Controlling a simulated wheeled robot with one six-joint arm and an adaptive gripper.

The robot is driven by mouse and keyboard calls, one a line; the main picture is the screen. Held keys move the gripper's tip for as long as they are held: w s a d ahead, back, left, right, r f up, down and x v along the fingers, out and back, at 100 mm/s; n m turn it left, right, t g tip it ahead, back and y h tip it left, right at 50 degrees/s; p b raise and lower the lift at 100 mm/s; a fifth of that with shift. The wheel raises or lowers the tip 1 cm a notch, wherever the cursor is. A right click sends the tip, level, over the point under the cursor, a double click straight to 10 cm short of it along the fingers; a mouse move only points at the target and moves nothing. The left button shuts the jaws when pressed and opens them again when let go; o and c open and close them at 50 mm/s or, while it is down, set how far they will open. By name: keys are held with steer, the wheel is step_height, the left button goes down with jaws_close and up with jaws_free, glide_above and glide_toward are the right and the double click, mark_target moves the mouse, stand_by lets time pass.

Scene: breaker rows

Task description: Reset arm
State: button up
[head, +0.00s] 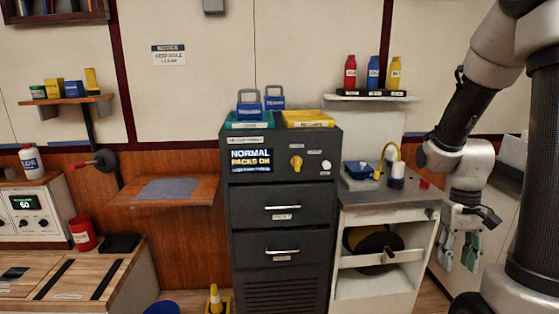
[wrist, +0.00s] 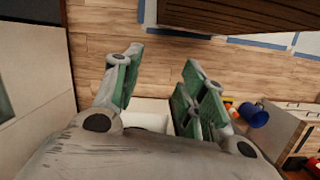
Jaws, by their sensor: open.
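My arm is folded at the right side of the head view. My gripper (head: 458,262) hangs there pointing down, to the right of the white cabinet, with its green-padded fingers apart and nothing between them. In the wrist view my gripper (wrist: 160,80) also shows open and empty, over the wooden floor (wrist: 180,62). It touches none of the objects in view.
A dark cabinet (head: 280,248) with drawers, a display and a yellow knob (head: 296,162) stands in the middle. Blue padlock-like packs (head: 249,108) sit on top. The white cabinet (head: 347,286) with a reel stands near my arm. A wall shelf (head: 165,191) is left.

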steer(key=s+a+r+n+t, duration=0.1)
steer(key=s+a+r+t, duration=0.2)
steer(key=r, duration=0.6)
steer(key=s+a+r+t, duration=0.4)
steer(key=a+r, duration=0.1)
steer(key=r, duration=0.4)
steer(key=shift+n, duration=0.4)
steer(key=shift+a, duration=0.1)
steer(key=shift+c, duration=0.2)
stand_by(0.3)
